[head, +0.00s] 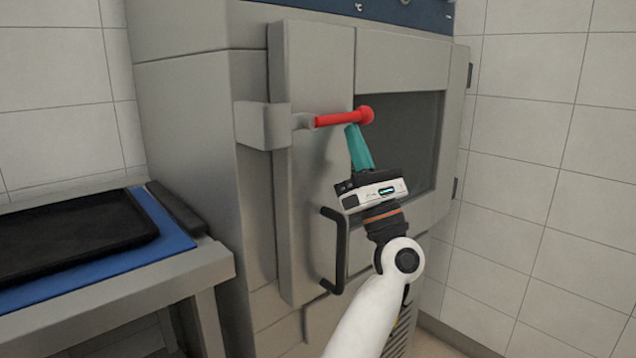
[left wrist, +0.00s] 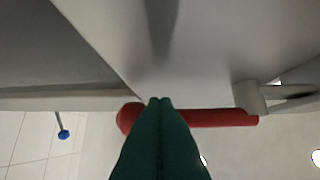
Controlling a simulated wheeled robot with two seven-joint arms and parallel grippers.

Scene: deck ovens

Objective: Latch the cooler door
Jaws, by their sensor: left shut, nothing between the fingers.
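The cooler door (head: 306,190) is a grey panel with a dark window (head: 418,140) and a black pull handle (head: 330,250). It stands at or very near the cabinet front; I cannot tell if it is fully closed. The red latch lever (head: 338,119) lies roughly horizontal, its round knob to the right of its grey pivot. The lever also shows in the left wrist view (left wrist: 222,118). My left gripper (head: 352,127) has its teal fingers shut and empty, tips just below the lever near the knob. Contact is unclear. My right gripper is out of view.
A grey latch block (head: 262,125) sits on the cabinet left of the lever. A metal table (head: 190,268) at the left holds a blue mat (head: 165,225) and a black tray (head: 70,232). A tiled wall (head: 540,170) stands right of the cooler.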

